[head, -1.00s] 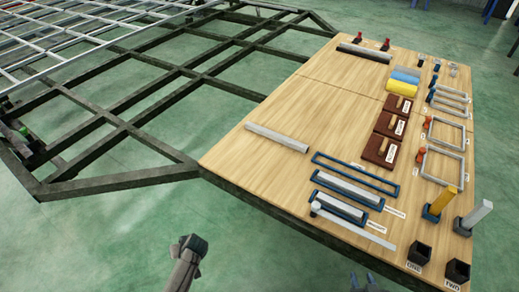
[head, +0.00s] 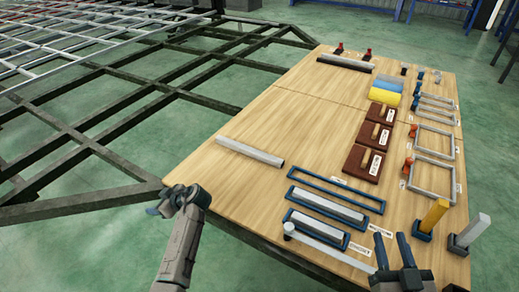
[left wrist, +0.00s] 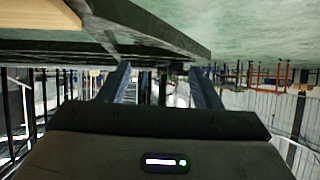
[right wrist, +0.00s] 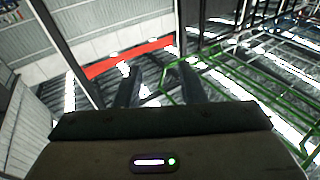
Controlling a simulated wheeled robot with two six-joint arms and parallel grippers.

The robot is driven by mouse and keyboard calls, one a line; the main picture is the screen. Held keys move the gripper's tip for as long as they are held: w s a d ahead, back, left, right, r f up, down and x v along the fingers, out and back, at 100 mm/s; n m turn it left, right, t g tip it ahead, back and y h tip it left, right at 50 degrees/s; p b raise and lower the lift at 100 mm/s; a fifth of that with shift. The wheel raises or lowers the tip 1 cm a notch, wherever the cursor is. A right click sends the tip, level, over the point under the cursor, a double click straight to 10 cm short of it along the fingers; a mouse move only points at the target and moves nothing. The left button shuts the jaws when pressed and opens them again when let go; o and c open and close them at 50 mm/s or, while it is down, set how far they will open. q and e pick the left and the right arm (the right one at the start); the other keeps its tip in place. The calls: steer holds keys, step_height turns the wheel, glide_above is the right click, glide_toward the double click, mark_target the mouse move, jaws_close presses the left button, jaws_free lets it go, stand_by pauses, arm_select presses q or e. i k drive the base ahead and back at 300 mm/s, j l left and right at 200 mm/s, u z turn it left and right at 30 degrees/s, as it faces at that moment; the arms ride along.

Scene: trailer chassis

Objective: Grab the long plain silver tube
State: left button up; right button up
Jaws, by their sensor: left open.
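A long plain silver tube (head: 249,152) lies by itself on the left part of the wooden table (head: 290,125), near its left edge. My left gripper (head: 166,203) is open and empty at the table's near left corner, to the left of and nearer than the tube, apart from it. My right gripper (head: 393,242) is open and empty by the near edge of the table, right of the blue trays. The left wrist view shows the open left fingers (left wrist: 160,85) with nothing between them. The right wrist view shows the open right fingers (right wrist: 160,82), also empty. Neither wrist view shows the tube.
Blue trays (head: 297,192) holding silver bars, and a thin pale bar (head: 330,248), lie at the near side. Brown blocks (head: 362,163), grey frames (head: 435,172) and upright bars (head: 433,215) stand right. A dark bar (head: 345,63) lies far back. The black chassis (head: 80,210) is left.

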mark_target(267, 158)
steer(key=i+l, duration=0.25)
steer(key=l, duration=0.15)
steer(key=i+l, duration=0.25)
steer(key=l, duration=0.2)
steer(key=i+l, duration=0.25)
steer(key=l, duration=0.15)
steer(key=i+l, duration=0.25)
steer(key=l, duration=0.15)
